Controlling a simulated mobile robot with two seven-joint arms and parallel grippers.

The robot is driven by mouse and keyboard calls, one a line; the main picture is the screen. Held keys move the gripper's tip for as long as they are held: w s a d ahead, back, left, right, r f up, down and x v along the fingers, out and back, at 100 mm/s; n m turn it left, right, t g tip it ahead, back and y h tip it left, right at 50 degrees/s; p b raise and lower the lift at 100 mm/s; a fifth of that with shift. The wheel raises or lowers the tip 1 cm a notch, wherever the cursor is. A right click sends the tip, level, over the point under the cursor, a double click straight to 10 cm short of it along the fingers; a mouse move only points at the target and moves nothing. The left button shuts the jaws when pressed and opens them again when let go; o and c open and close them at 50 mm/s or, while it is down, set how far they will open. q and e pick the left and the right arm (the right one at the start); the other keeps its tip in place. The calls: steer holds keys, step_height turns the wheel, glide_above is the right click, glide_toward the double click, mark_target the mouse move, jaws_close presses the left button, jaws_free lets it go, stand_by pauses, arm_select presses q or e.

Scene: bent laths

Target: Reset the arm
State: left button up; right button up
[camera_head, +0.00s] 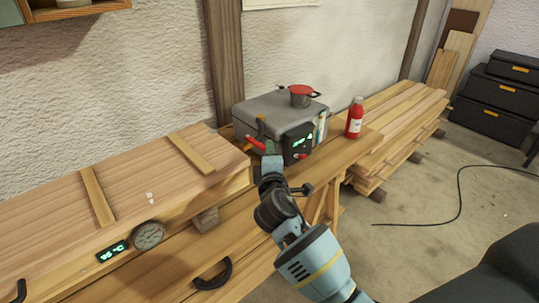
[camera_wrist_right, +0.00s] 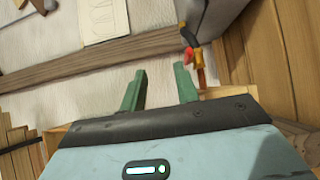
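My right arm reaches up from the bottom centre of the head view, over the front of the workbench (camera_head: 185,262). Its gripper (camera_head: 270,156) is in front of the grey box machine (camera_head: 270,112); its fingers are hard to make out there. In the right wrist view, the two green fingers of this gripper (camera_wrist_right: 160,68) stand apart with nothing between them. A red and yellow handle-like part (camera_wrist_right: 188,38) shows just beyond the right finger, apparently apart from it. My left gripper is not in view.
A red-lidded pot (camera_head: 302,97) stands on the machine. A red bottle (camera_head: 355,119) stands to its right, before stacked boards (camera_head: 405,125). A wooden box (camera_head: 125,192) fills the left. Black drawers (camera_head: 500,97) stand far right. Floor at right is mostly clear, with a cable (camera_head: 460,200).

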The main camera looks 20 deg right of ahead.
steer(key=s+f+m+g+y, duration=0.2)
steer(key=s+f+m, duration=0.1)
steer(key=s+f, duration=0.65)
steer(key=s+f+m+g+y, duration=0.25)
steer(key=s+f, duration=0.45)
steer(key=f, duration=0.6)
steer(key=s+f+m+g+y, duration=0.1)
steer(key=s+f+m, duration=0.2)
steer(key=s, duration=0.8)
steer(key=s+f+m+g+y, duration=0.1)
steer(key=s+f+m, duration=0.3)
steer(key=s, duration=0.7)
step_height(320, 180, down, 2)
steer(key=shift+a+f+g, duration=0.2)
steer(key=shift+a+g, duration=0.1)
steer(key=shift+g, duration=0.35)
